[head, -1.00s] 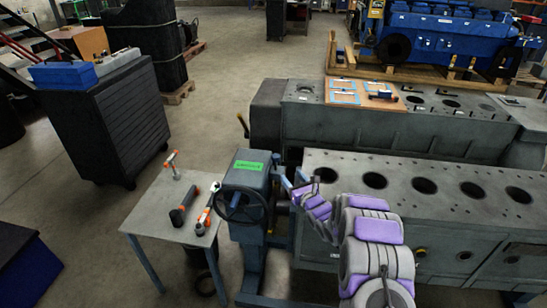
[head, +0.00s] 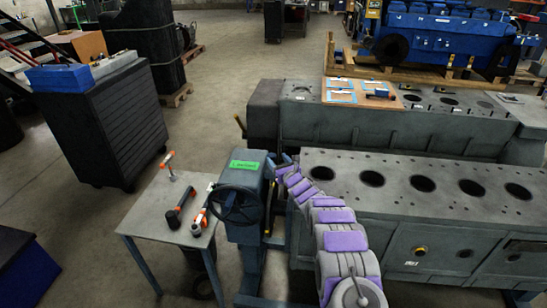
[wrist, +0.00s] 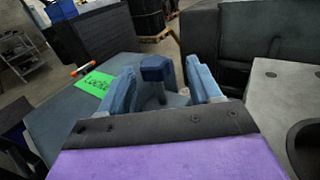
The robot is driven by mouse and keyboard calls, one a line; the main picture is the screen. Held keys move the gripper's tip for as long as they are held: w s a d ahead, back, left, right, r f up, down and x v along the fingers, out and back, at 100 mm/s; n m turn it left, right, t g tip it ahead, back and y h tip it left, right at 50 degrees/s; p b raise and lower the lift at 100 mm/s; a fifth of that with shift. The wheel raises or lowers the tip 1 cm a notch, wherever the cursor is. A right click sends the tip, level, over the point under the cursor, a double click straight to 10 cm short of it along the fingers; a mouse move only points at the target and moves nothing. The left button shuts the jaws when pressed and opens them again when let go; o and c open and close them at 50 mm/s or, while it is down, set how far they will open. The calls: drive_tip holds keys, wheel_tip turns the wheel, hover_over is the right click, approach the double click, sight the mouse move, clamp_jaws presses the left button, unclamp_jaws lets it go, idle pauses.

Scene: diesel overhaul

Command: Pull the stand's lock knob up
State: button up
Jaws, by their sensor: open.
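The engine stand's blue-grey box (head: 241,181) has a handwheel (head: 236,206) on its front and a green label (head: 244,165) on top. In the wrist view the label (wrist: 94,90) seems to read "Locked". The lock knob (wrist: 157,69), a dark blue block on a short post, stands upright in the wrist view. My gripper (wrist: 162,85) is open, with one blue finger on each side of the knob and gaps showing between. In the head view my gripper (head: 281,164) is at the box's right edge; the knob is too small to make out there.
A grey engine block (head: 420,205) with round bores stands right of the stand, close to my arm. A small table (head: 150,213) with several tools is at left. A dark tool cabinet (head: 105,125) stands behind it. Open floor lies beyond.

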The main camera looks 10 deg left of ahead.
sight(272, 159)
drive_tip(key=w+a, duration=0.2)
drive_tip(key=a, duration=0.1)
drive_tip(key=shift+f+b, duration=0.2)
drive_tip(key=shift+b, duration=0.1)
drive_tip(key=shift+w+d+r, duration=0.1)
drive_tip(key=shift+w+d, duration=0.1)
drive_tip(key=shift+w, duration=0.45)
drive_tip(key=shift+w+a+r+b, duration=0.1)
drive_tip(key=shift+b, duration=0.2)
drive_tip(key=shift+a, duration=0.1)
drive_tip(key=shift+a, duration=0.2)
drive_tip(key=shift+c, duration=0.4)
drive_tip(key=shift+d, duration=0.2)
drive_tip(key=c, duration=0.4)
clamp_jaws()
